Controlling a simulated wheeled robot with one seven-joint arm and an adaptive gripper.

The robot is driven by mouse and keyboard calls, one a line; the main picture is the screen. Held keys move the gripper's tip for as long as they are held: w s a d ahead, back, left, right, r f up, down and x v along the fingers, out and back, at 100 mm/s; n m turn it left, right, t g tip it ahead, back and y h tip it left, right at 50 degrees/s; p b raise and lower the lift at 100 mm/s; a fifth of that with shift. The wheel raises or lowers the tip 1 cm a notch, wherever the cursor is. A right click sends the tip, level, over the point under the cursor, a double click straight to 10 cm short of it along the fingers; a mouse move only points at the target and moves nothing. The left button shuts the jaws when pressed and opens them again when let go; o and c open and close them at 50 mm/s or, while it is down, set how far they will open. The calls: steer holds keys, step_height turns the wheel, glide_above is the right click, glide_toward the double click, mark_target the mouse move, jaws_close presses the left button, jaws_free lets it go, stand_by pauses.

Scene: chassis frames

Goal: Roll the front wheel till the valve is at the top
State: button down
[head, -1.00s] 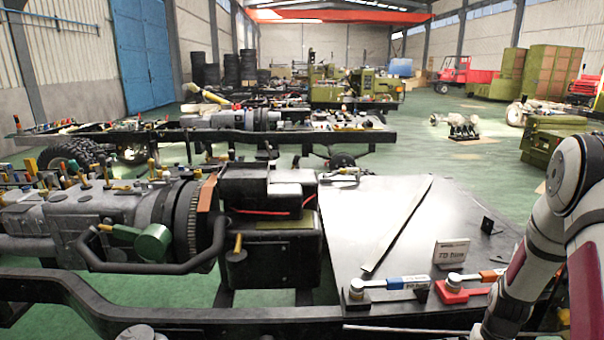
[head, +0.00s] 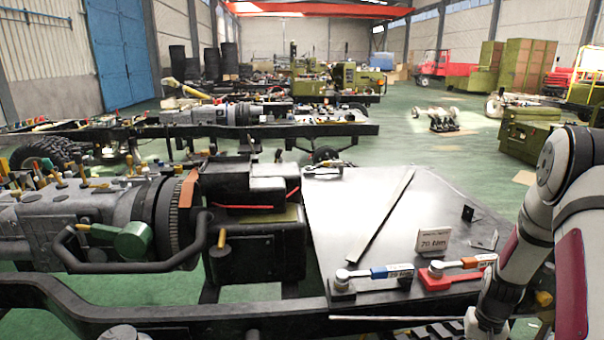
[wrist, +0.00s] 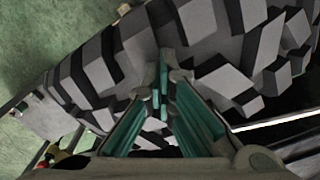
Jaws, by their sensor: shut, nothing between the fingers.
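The tyre of a wheel with chunky grey tread blocks (wrist: 228,80) fills much of the wrist view. A small strip of tread (head: 432,333) shows at the bottom edge of the head view, beside the chassis. No valve shows in either view. My gripper (wrist: 163,82) is shut and empty, its greenish fingers together in front of the tread. I cannot tell whether the fingertips touch the tyre. In the head view my arm is at the right, and the gripper itself is out of the frame.
A dark chassis rail (head: 180,326) runs across the front, with an engine (head: 95,218) on the left. Green floor (head: 400,140) lies open behind.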

steer(key=shift+d, duration=0.15)
steer(key=shift+d+f+b, duration=0.2)
steer(key=shift+d+b, duration=0.1)
steer(key=shift+d, duration=0.4)
steer(key=shift+d+f+b, duration=0.2)
steer(key=shift+d+b, duration=0.05)
steer(key=shift+d, duration=0.4)
steer(key=shift+s, duration=0.1)
steer(key=shift+d+f+b, duration=0.15)
steer(key=shift+d+b, duration=0.4)
steer(key=shift+d, duration=1)
step_height(320, 180, up, 8)
steer(key=p, duration=0.3)
steer(key=shift+w+d+r+p, duration=0.2)
steer(key=shift+p, duration=0.1)
stand_by(0.5)
